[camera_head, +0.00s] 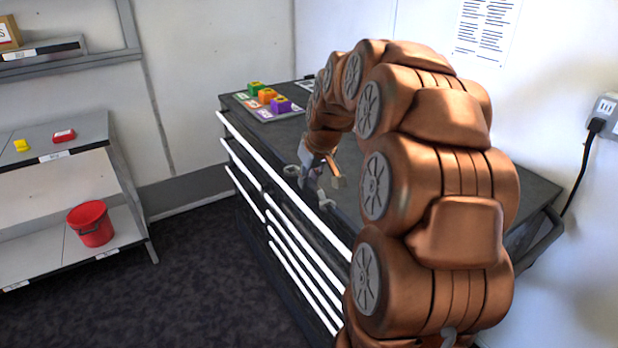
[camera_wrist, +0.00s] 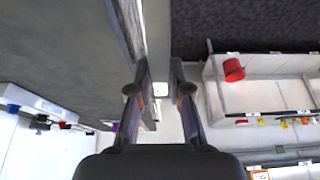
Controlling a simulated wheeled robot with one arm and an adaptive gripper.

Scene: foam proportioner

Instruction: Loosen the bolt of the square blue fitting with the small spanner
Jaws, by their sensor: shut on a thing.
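My gripper (camera_head: 318,172) is at the front edge of the dark cabinet's top, with small grey metal spanner-like ends showing around it. It is shut on what looks like a grey spanner (camera_head: 338,181); its size and exact grip are hard to tell. In the wrist view, my gripper's two fingers (camera_wrist: 160,80) point away with a narrow gap between them. A pale strip shows beyond that gap, and I cannot tell whether it is the tool or the cabinet front. I cannot make out the square blue fitting or its bolt in either view.
The dark cabinet (camera_head: 240,107) has white drawer handles. A shelf (camera_head: 85,150) at left holds a red bucket (camera_head: 91,223). Open floor lies between shelf and cabinet.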

